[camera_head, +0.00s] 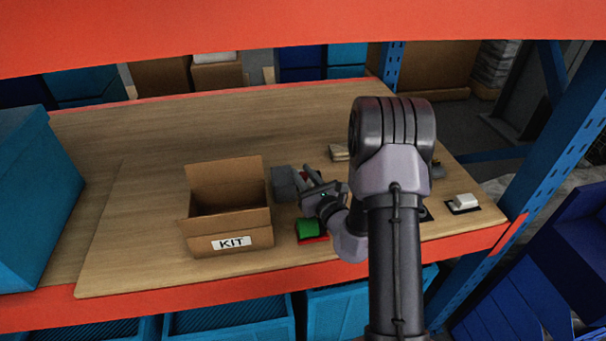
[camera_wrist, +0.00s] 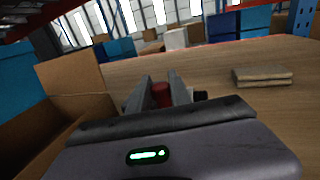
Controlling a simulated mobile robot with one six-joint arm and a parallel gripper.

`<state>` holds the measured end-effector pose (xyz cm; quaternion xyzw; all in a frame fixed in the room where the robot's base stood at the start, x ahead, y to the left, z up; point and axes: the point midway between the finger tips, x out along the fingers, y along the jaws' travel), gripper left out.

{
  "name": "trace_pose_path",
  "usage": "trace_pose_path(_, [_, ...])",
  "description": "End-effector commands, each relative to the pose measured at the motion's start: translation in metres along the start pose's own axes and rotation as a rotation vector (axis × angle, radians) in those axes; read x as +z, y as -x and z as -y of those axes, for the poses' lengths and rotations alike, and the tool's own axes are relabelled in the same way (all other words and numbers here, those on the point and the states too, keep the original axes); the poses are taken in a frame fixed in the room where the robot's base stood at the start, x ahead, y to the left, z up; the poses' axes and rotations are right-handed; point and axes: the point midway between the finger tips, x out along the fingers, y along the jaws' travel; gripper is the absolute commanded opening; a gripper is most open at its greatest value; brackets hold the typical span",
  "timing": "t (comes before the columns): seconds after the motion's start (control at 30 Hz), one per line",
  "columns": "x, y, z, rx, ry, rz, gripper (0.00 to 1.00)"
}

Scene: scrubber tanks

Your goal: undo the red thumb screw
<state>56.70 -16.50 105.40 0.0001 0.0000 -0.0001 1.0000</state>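The red thumb screw (camera_wrist: 161,95) shows in the wrist view as a short red cylinder between the two grey fingers of my gripper (camera_wrist: 160,86). It fills the gap between them, and its lower end is hidden. My gripper (camera_head: 303,176) is low over the table, right of the KIT box, in the head view. A bit of red shows between its fingers there. A grey block (camera_head: 285,184) sits at the fingertips, partly hidden by them.
An open cardboard box marked KIT (camera_head: 229,226) stands left of my gripper. A green block on a red base (camera_head: 309,230) lies in front. A beige stack (camera_wrist: 262,76) lies to the right, and a white block (camera_head: 464,202) at the far right.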

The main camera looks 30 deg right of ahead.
Motion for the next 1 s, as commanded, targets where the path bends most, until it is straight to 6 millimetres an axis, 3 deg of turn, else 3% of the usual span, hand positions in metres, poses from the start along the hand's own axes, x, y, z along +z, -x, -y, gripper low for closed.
trace_pose_path(0.47, [-0.0006,0.0003,0.0014,0.062,0.001,0.0,0.0])
trace_pose_path(1.0, [-0.0032,0.0,0.0022,0.522,0.005,0.0,0.0])
